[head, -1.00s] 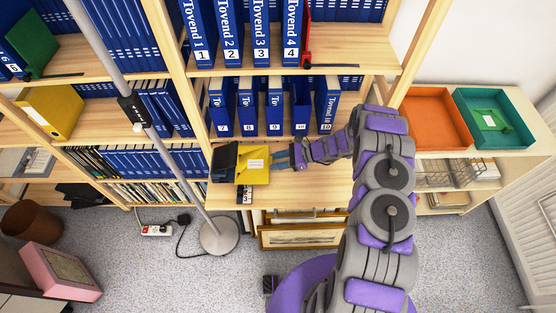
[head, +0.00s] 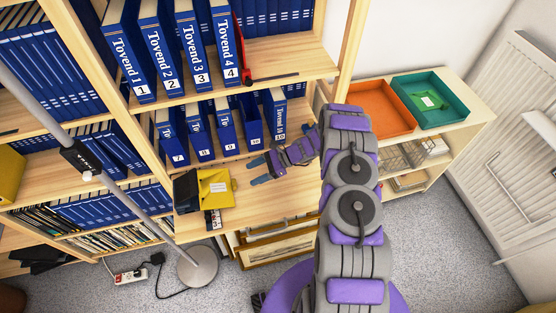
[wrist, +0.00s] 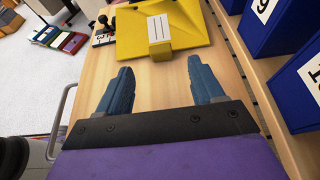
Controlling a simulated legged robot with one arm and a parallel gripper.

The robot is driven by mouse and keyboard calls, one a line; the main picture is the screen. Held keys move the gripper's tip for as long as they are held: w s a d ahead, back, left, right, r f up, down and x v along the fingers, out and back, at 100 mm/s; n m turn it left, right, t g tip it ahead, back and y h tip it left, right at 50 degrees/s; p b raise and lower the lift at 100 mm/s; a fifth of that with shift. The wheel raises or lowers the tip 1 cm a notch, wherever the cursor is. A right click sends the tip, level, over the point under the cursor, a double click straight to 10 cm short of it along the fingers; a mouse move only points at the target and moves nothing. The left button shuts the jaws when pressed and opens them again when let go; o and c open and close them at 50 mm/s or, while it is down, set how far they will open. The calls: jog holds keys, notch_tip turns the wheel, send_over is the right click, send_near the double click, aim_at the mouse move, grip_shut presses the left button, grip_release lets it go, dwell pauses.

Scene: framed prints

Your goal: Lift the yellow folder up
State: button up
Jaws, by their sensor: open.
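The yellow folder (head: 215,187) with a white label lies on the wooden shelf board, beside a dark box-like object (head: 187,191) at its left. In the wrist view the yellow folder (wrist: 160,27) lies ahead of the fingertips, its label facing me. My gripper (head: 257,170) is to the right of the folder, apart from it. In the wrist view my gripper (wrist: 158,72) has its two blue fingers spread wide with nothing between them but bare wood.
Blue binders (head: 226,127) stand upright on the shelf behind, close to my arm. A metal pole (head: 120,183) rises at the left. A low shelf (head: 459,104) at the right holds an orange tray (head: 381,112) and a teal tray (head: 428,100).

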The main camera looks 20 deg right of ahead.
jog(key=p+v, duration=0.1)
jog(key=v, duration=1)
jog(key=s+a+r+n+g+h, duration=0.1)
jog(key=s+a+r+n+h, duration=0.2)
jog(key=r, duration=0.5)
jog(key=s+a+r+n+g, duration=0.2)
jog(key=s+a+r+n, duration=0.15)
jog(key=r, duration=0.35)
jog(key=s+a+r+n+g+h, duration=0.1)
jog(key=s+a+r+n+h, duration=0.15)
jog(key=s+r, duration=0.4)
jog(key=s+d+r+n+t+h, duration=0.1)
jog(key=s+r+n+h, duration=0.3)
jog(key=s, duration=0.8)
jog(key=s+d+r+n+h, duration=0.2)
jog(key=s+r+n+h, duration=0.2)
jog(key=s, duration=0.9)
notch_tip(320, 180, up, 3)
jog(key=shift+s+d+f+n+t, duration=0.1)
jog(key=shift+s+d+n+t, duration=0.25)
jog(key=shift+n, duration=0.35)
